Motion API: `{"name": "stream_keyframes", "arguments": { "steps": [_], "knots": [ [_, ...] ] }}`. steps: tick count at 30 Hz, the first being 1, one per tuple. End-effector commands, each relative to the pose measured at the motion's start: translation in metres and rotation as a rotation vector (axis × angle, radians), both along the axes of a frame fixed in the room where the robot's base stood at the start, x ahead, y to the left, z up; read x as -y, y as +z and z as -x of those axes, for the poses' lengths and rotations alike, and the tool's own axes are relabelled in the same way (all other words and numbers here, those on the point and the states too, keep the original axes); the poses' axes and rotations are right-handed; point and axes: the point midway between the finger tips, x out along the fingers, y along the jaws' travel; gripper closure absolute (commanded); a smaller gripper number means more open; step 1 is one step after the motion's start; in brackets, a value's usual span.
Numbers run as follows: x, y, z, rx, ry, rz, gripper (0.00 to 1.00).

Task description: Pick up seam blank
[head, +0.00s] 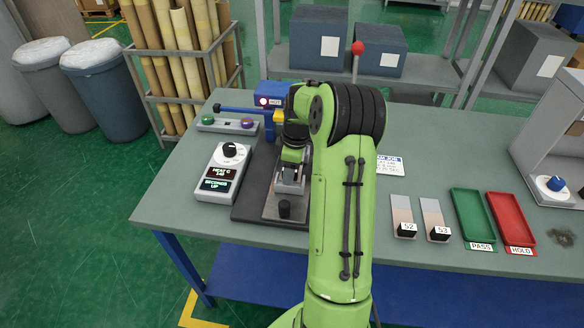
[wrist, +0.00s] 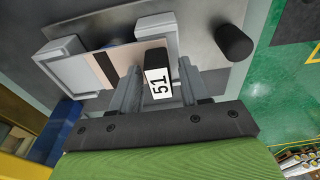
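The seam blank labelled S1 (wrist: 158,82) shows in the wrist view, with a black end tab and a pale tan strip behind it. It lies in a grey metal fixture between two raised blocks. My gripper (wrist: 160,92) is open, with one finger on each side of the black tab and a narrow gap visible on both sides. In the head view my gripper (head: 291,180) is low over the dark base plate of the seamer, and my arm and wrist hide the blank.
Blanks S2 (head: 404,216) and S3 (head: 435,219) lie on the bench to the right. Beyond them are a green PASS tray (head: 473,217) and a red HOLD tray (head: 511,220). A heat control box (head: 223,172) stands left of the base plate. A black knob (wrist: 234,43) stands near the fixture.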

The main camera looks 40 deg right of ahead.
Motion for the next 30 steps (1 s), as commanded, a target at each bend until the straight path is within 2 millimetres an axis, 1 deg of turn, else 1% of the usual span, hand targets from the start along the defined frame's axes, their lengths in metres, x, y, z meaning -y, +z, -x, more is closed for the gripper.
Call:
{"name": "stream_keyframes", "arguments": {
  "steps": [1, 6, 8, 9, 16, 20, 30],
  "knots": [
    [0.000, 0.000, 0.000, 0.000, 0.000, 0.000, 0.63],
    [0.000, 0.000, 0.000, 0.000, 0.000, 0.000, 0.89],
    [0.000, 0.000, 0.000, 0.000, 0.000, 0.000, 0.98],
    [0.000, 0.000, 0.000, 0.001, 0.000, 0.001, 1.00],
    [0.000, 0.002, 0.000, 0.001, 0.000, 0.001, 1.00],
    [-0.003, 0.013, 0.002, 0.001, 0.001, 0.002, 1.00],
    [-0.003, 0.077, 0.002, 0.004, 0.000, 0.003, 1.00]
  ]
}}
